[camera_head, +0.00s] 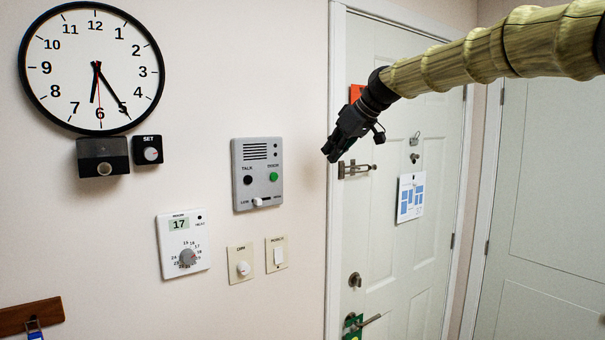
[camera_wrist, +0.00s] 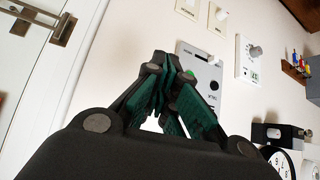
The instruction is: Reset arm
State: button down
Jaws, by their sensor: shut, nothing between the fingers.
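My gripper (camera_head: 334,154) hangs at the end of my arm, in front of the white door near its left frame in the head view. It points down and to the left, apart from the wall and the door. In the wrist view my gripper (camera_wrist: 172,62) has its dark fingers with green pads together, with nothing held. My arm comes in from the upper right, with a pale, ringed cover.
A grey intercom panel (camera_head: 257,174), thermostat (camera_head: 183,243), dial plate (camera_head: 241,263) and switch (camera_head: 277,254) are on the wall. A clock (camera_head: 92,68) hangs upper left. The door (camera_head: 390,255) has a latch (camera_head: 356,169) and lever handle (camera_head: 371,320).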

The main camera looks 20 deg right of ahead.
jog(key=w+a+f+m+g+b, duration=0.1)
jog(key=a+f, duration=0.1)
jog(key=f, duration=0.8)
jog(key=w+a+f, duration=0.1)
jog(key=w+f, duration=0.1)
jog(key=f, duration=0.7)
jog(key=s+a+f+m+g+h+b, duration=0.15)
jog(key=s+f, duration=0.25)
jog(key=f, duration=1)
jog(key=s+a+f, duration=0.2)
jog(key=s+f, duration=0.2)
jog(key=f, duration=1)
jog(key=s+a+f+m+g+h, duration=0.1)
jog(key=s+f, duration=0.2)
jog(key=f, duration=1.1)
jog(key=s+a+f+m+g+h+b, duration=0.1)
jog(key=s+f+m+g+b, duration=0.1)
jog(key=s+f, duration=2.15)
jog(key=s+f+g+b, duration=0.1)
jog(key=s+f, duration=0.1)
jog(key=s, duration=1.1)
jog(key=s+f+m+g+h, duration=0.1)
jog(key=s+f, duration=0.2)
jog(key=s, duration=1)
jog(key=shift+s+d+f+b, duration=0.2)
jog(key=shift+s+f+b, duration=0.05)
jog(key=shift+s+b, duration=0.1)
